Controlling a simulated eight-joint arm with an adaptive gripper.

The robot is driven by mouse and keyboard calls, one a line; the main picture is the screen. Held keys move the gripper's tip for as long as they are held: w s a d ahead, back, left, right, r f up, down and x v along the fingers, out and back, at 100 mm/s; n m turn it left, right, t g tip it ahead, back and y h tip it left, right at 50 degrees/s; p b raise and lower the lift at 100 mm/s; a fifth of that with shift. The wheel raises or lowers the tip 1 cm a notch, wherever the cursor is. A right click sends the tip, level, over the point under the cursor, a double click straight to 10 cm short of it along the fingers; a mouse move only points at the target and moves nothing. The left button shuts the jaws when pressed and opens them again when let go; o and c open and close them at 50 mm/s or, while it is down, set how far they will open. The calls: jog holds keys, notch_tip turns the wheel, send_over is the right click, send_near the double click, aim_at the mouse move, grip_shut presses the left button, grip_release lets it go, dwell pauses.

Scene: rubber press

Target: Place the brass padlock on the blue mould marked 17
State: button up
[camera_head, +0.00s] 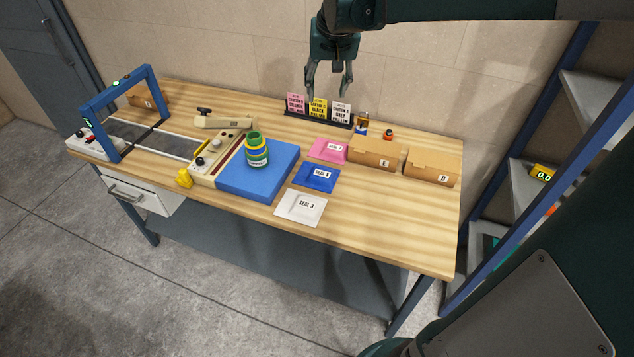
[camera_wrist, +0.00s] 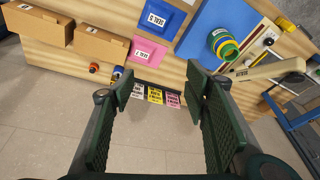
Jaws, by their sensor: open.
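My gripper (camera_head: 328,92) is open and empty, high above the back of the bench near the card rack. In the wrist view my gripper (camera_wrist: 160,95) has its two fingers wide apart with nothing between them. A flat blue square (camera_head: 316,187) lies near the middle of the bench with a white SEAL label; its digit is too small to be sure of and does not look like 17. It also shows in the wrist view (camera_wrist: 166,8). I cannot clearly make out a brass padlock; a small yellow object (camera_head: 184,177) stands at the front left edge.
A large blue slab (camera_head: 265,183) bears stacked green, yellow and blue rings (camera_head: 256,150). Pink (camera_head: 328,143) and white (camera_head: 290,216) squares flank the small blue one. Cardboard boxes (camera_head: 433,157) stand right, a card rack (camera_head: 318,121) behind, a blue-framed press (camera_head: 117,147) left. Front right is clear.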

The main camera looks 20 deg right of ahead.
jog(key=s+a+f+n+t, duration=0.1)
jog(key=s+a+f, duration=0.1)
jog(key=s+a, duration=0.3)
jog(key=s+a+f+n+t, duration=0.1)
jog(key=s+a, duration=0.4)
jog(key=s, duration=0.8)
jog(key=s+a+f+n+t, duration=0.1)
jog(key=s+a+f+n, duration=0.1)
jog(key=s+a, duration=0.3)
jog(key=shift+s+f+y, duration=0.4)
jog(key=shift+s+f, duration=0.45)
jog(key=shift+s, duration=1.3)
jog(key=shift+f, duration=0.1)
notch_tip(320, 180, down, 10)
jog(key=b, duration=0.9)
jog(key=shift+r+b, duration=0.25)
jog(key=shift+b, duration=0.1)
jog(key=shift+c, duration=1.1)
jog(key=shift+d+r, duration=0.1)
jog(key=shift+r, duration=0.05)
